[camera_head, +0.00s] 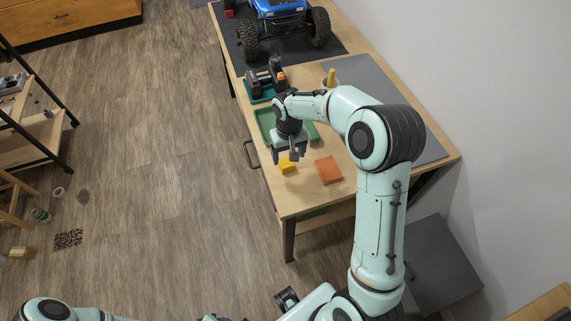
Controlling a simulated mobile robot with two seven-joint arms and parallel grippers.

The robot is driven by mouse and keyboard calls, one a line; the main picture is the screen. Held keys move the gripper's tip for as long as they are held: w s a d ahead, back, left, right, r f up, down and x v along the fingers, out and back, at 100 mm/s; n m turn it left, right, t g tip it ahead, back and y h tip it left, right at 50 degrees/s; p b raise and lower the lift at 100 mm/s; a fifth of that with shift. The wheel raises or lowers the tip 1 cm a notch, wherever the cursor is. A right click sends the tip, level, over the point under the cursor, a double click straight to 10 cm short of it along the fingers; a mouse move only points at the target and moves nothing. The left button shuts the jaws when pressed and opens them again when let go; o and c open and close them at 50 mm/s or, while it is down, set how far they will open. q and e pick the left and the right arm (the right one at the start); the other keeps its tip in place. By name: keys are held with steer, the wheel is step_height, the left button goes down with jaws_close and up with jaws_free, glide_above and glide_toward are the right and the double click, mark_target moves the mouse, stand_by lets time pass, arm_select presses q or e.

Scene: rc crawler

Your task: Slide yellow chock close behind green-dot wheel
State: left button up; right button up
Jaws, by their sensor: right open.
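The yellow chock (287,167) lies on the wooden bench near its left front edge. My right gripper (290,155) is open, pointing down just above and beyond the chock, and its fingers partly overlap the chock in the picture. I cannot tell whether they touch it. The blue crawler (282,7) stands on a dark mat at the far end of the bench, cut off by the top edge. Its black near wheels (248,41) and (319,27) show, but no green dot is visible. My left arm shows only partly at the bottom; its gripper cannot be made out.
An orange-red block (328,170) lies right of the chock. A green tray (265,121) is partly behind my gripper. A teal tray (258,96) with a tool stands between it and the crawler. A cup (331,83) and a grey mat (428,146) are at the right.

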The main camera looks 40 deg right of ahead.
mark_target(287, 164)
steer(key=f, duration=0.2)
steer(key=shift+w+f, duration=0.2)
steer(key=shift+f, duration=0.2)
steer(key=f, duration=0.5)
steer(key=shift+w+d, duration=0.25)
steer(key=shift+w, duration=0.15)
arm_select(q)
steer(key=shift+w+r, duration=0.2)
arm_select(e)
steer(key=c, duration=1.1)
step_height(287, 164, up, 20)
steer(key=p, duration=0.2)
arm_select(q)
steer(key=shift+w+r, duration=0.6)
steer(key=shift+r, duration=0.25)
arm_select(e)
steer(key=a+f+n, duration=0.1)
steer(key=a+f, duration=0.3)
steer(key=a, duration=0.1)
steer(key=w+a+f+n, duration=0.1)
steer(key=a+f, duration=0.4)
steer(key=w+a+f+n, duration=0.1)
steer(key=a+f, duration=0.3)
steer(key=f, duration=0.1)
steer(key=shift+a+f+n, duration=0.25)
steer(key=shift+a+n, duration=0.05)
steer(key=shift+a, duration=0.1)
